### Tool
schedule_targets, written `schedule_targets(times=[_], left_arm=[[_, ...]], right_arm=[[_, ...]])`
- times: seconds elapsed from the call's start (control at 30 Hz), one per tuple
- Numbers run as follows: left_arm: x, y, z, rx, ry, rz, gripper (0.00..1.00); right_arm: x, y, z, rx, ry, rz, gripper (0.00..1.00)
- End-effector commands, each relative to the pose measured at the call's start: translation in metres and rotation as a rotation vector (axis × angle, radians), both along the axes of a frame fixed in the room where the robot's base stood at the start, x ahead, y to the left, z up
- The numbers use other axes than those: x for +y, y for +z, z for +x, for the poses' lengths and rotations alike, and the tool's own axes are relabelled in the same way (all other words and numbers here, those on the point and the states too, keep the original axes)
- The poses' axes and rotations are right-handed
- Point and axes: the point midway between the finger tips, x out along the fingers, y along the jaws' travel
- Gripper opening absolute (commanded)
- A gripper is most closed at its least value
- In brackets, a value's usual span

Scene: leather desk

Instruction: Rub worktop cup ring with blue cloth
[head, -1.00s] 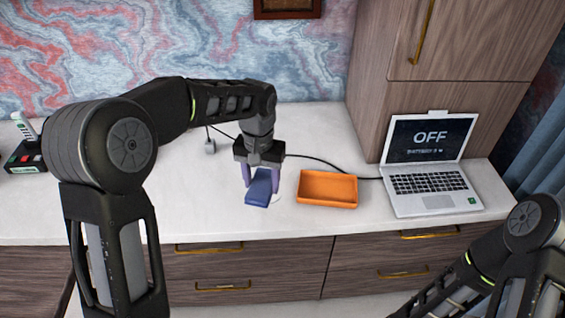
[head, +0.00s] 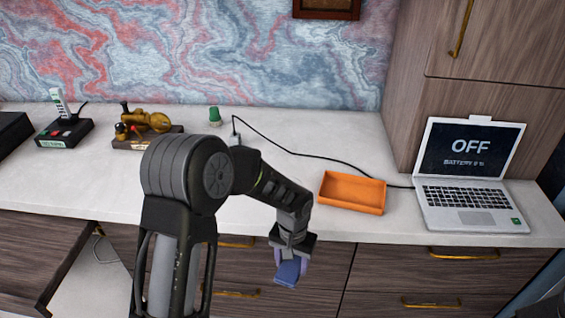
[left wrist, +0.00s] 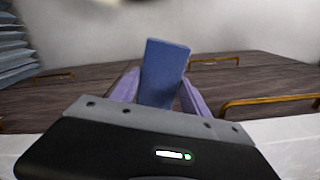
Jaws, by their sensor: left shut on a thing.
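My left gripper (head: 291,262) is shut on the blue cloth (head: 288,274), a small folded block between its purple fingers. It holds the cloth in front of the drawer fronts, off the front edge of the white worktop (head: 75,185). In the left wrist view the cloth (left wrist: 163,72) stands up between the fingers, with drawer fronts behind. No cup ring shows clearly on the worktop now; my left arm covers part of the surface. My right gripper is not in view.
An orange tray (head: 352,192) sits right of my arm, beside a laptop (head: 472,180) with a black cable. A phone (head: 63,125), a brass object (head: 145,124) and a green-topped item (head: 215,116) stand at the left and back. A drawer (head: 45,262) is open at lower left.

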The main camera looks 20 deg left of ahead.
Motion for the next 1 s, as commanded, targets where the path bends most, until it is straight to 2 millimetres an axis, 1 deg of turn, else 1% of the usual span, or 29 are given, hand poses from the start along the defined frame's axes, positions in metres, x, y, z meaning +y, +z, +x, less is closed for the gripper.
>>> schedule_targets(times=[0.03,0.1,0.17,0.27,0.6,0.67,0.77,0.93,1.0], left_arm=[[0.000,-0.016,-0.003,0.001,0.000,-0.001,0.21],[0.000,-0.024,-0.005,0.002,-0.001,-0.002,0.21],[0.000,-0.028,-0.006,0.000,0.000,-0.003,0.21],[0.000,-0.030,-0.006,-0.001,0.000,-0.004,0.21],[0.000,-0.027,-0.006,-0.001,0.001,-0.004,0.21],[0.001,-0.022,-0.006,-0.001,0.004,-0.004,0.21],[0.006,-0.005,-0.006,-0.001,0.015,-0.004,0.21],[0.024,0.038,-0.004,-0.002,0.055,-0.006,0.21],[0.033,0.051,-0.004,-0.002,0.076,-0.007,0.21]], right_arm=[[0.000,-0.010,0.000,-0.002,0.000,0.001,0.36],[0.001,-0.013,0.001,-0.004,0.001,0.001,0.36],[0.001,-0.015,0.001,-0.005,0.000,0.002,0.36],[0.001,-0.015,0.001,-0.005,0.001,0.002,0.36],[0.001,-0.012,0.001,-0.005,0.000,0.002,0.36],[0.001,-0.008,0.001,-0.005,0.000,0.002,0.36],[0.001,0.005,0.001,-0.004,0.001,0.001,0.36],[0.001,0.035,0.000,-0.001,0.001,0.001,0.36],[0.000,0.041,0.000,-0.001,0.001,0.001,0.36]])
